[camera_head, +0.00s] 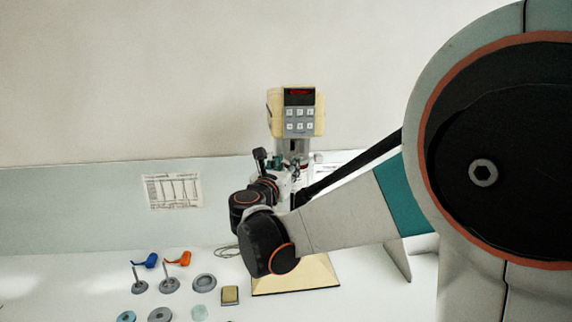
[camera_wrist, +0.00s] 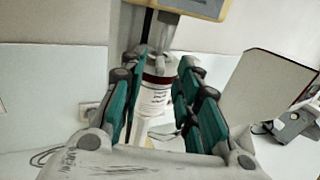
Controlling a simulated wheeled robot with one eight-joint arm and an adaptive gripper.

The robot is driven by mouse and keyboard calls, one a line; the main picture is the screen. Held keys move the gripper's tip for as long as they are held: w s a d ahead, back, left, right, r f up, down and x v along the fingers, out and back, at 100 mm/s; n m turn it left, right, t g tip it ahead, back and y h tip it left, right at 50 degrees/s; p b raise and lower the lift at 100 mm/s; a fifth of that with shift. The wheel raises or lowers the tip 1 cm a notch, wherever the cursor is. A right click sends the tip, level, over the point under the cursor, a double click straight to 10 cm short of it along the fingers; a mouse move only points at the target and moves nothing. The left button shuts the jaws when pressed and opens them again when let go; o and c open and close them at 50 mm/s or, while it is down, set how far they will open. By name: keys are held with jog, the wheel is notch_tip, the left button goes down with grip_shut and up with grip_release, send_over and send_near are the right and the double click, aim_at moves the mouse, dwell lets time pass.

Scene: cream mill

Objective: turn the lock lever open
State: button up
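The cream mill's head (camera_head: 296,112), with a red display and grey buttons, stands above its column behind my arm. Its underside (camera_wrist: 205,8) shows at the top of the wrist view. My gripper (camera_wrist: 164,68) is open, its teal fingers spread apart with nothing clamped between them. In the head view my gripper (camera_head: 282,164) is small and partly hidden by my wrist, just below the mill head. A white labelled cylinder (camera_wrist: 153,98) with a dark red band shows between and beyond the fingers. I cannot clearly make out the lock lever.
The cream base plate (camera_head: 297,277) is partly covered by my arm. Blue (camera_head: 146,261) and orange (camera_head: 179,258) handled parts and several small round pieces lie at the left front. A paper chart (camera_head: 172,190) hangs on the back panel. A grey panel (camera_wrist: 262,88) stands at right.

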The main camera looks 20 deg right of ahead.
jog(key=v, duration=1)
jog(key=shift+s+r, duration=0.1)
jog(key=s+a+n+t+y+b, duration=0.2)
jog(key=a+n+t+y+b, duration=0.65)
jog(key=n, duration=1.55)
jog(key=s+a+f+n+g+y, duration=0.4)
jog(key=f+n+g+y, duration=0.2)
jog(key=n+y, duration=0.15)
jog(key=s+d+f+n+g+h+b, duration=0.2)
jog(key=s+d+f+n+g, duration=0.1)
jog(key=s+f+n, duration=0.3)
jog(key=s+d+f+n+g+h+b, duration=0.2)
jog(key=s+d+f+n+g, duration=0.2)
jog(key=s+f, duration=0.7)
notch_tip(320, 180, down, 4)
jog(key=n+g, duration=0.2)
jog(key=n, duration=0.1)
jog(key=shift+s+d, duration=0.3)
jog(key=shift+s, duration=0.05)
